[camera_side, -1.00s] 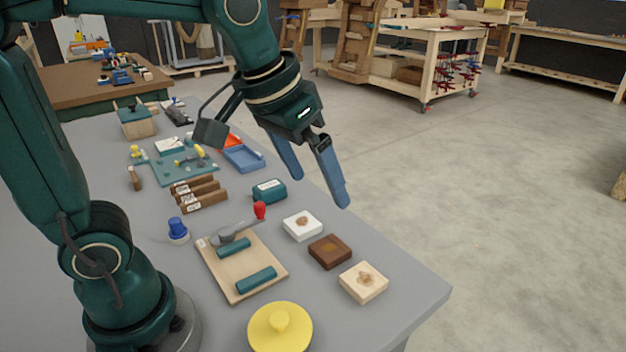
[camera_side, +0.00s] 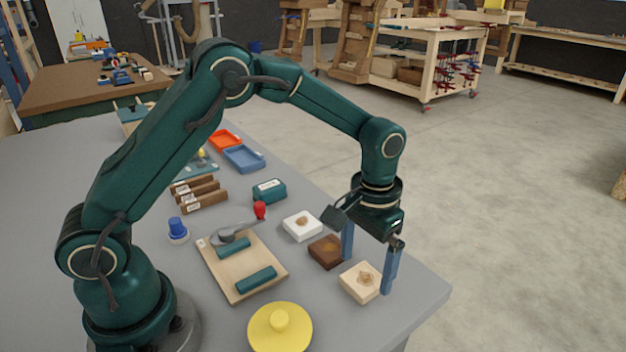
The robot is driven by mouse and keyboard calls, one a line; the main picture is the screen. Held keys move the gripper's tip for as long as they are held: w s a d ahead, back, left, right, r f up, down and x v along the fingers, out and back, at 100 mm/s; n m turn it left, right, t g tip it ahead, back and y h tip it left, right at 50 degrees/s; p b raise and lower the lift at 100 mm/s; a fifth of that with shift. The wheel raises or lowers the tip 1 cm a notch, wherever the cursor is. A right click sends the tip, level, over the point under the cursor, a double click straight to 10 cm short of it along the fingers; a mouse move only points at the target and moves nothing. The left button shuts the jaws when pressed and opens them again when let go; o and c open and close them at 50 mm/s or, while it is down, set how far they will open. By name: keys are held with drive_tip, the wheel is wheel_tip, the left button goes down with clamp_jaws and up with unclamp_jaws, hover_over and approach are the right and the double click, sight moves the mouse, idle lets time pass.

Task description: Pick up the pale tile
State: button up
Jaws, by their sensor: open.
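The pale tile (camera_side: 358,289) is a square cream wooden block with a brown mark on top, lying flat near the front right edge of the grey table. My gripper (camera_side: 367,276) is open and points down at it. One blue finger is behind the tile, close to the brown tile, and the other is at the tile's right side. The fingers look empty, and I cannot tell how far their tips are above the table.
A dark brown tile (camera_side: 326,252) and a white tile (camera_side: 302,227) lie in a row behind the pale tile. A yellow round lid (camera_side: 280,328) is at the front. A wooden board (camera_side: 223,268) with teal bars lies to the left. The table corner is free.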

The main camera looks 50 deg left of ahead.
sight(363, 282)
drive_tip(key=shift+f, duration=1.25)
drive_tip(key=c, duration=1.4)
drive_tip(key=shift+r, duration=0.1)
